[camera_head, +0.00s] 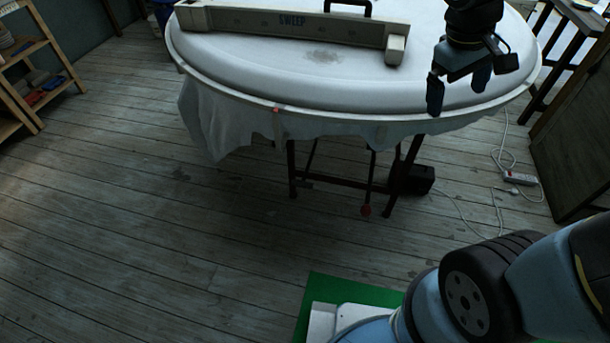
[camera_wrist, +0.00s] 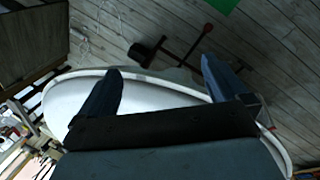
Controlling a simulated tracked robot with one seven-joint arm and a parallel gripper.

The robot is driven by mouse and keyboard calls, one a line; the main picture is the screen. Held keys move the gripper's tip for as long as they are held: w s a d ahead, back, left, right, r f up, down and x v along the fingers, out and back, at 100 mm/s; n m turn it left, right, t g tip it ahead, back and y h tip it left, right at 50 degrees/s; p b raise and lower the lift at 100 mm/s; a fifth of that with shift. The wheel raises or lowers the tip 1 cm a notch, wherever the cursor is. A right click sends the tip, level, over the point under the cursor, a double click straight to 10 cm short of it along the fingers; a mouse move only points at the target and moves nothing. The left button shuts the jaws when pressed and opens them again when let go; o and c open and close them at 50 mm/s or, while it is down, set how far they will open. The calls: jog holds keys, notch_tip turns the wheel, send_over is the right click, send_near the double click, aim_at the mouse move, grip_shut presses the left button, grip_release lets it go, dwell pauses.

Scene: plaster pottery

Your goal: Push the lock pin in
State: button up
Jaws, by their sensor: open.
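A round white plaster table (camera_head: 430,103) with a pale rim stands ahead, cloth hanging below its edge. A small red piece (camera_head: 276,109) sits on the near rim, left of my gripper. I cannot tell which of these is the lock pin. My gripper (camera_head: 458,88) is open and empty, fingers pointing down at the right part of the table. In the wrist view, its two dark fingers (camera_wrist: 160,70) stand apart with the white table behind them.
A long grey bar marked SWEEP (camera_head: 290,24) with a black handle lies across the tabletop. A black box (camera_head: 411,180) sits on the floor by the legs. A power strip (camera_head: 519,178) with cable lies at right. Shelves (camera_head: 40,65) stand far left. The left floor is clear.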

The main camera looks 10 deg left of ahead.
jog(key=w+a+f+n+h, duration=0.4)
jog(key=w+a+f+n, duration=0.15)
jog(key=a+f, duration=0.35)
jog(key=n+t+y, duration=0.5)
jog(key=n+t, duration=1.2)
jog(key=n, duration=1.3)
send_near(305, 174)
jog(key=w, duration=0.6)
jog(key=w+d, duration=0.1)
jog(key=w, duration=0.2)
jog(key=shift+w+f, duration=0.15)
jog(key=shift+w, duration=0.25)
